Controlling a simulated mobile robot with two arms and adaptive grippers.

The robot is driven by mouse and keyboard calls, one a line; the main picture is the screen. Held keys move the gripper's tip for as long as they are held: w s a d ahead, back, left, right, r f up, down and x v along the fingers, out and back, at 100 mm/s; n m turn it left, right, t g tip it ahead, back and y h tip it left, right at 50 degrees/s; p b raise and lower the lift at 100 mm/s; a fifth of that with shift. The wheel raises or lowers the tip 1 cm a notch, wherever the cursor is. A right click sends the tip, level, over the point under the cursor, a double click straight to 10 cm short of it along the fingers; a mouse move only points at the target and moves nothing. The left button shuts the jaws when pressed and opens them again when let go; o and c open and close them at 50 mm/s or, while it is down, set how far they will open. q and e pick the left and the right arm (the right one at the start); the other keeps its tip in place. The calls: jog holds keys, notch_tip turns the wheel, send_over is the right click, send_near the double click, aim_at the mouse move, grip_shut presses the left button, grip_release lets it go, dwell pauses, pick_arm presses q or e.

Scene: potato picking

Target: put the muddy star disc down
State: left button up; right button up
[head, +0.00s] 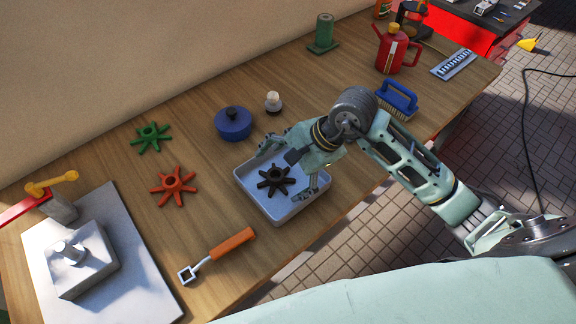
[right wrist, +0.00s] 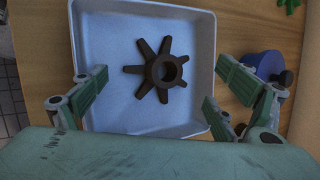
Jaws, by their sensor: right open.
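The muddy star disc (head: 276,180) is dark brown, with several spokes around a raised hub. It lies in a pale white-blue tray (head: 285,216) on the wooden table. In the right wrist view the disc (right wrist: 157,70) rests on the floor of the tray (right wrist: 110,30), clear of its walls. My right gripper (head: 289,166) is over the tray, its fingers spread on both sides of the disc. In the right wrist view the fingers of my right gripper (right wrist: 153,95) are wide apart, with nothing between them touching. My left gripper is not in view.
A green star disc (head: 151,137) and an orange star disc (head: 174,186) lie left of the tray. A blue lidded pot (head: 233,123) stands behind it. An orange-handled tool (head: 230,244) lies in front. A blue brush (head: 397,99) and red kettle (head: 397,50) stand to the right.

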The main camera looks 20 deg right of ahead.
jog(key=shift+d+r, duration=0.1)
jog(key=shift+r, duration=0.15)
jog(key=b+v, duration=0.2)
jog(key=v, duration=0.9)
jog(key=shift+d+r, duration=0.15)
jog(key=shift+r, duration=0.15)
jog(key=shift+s, duration=0.1)
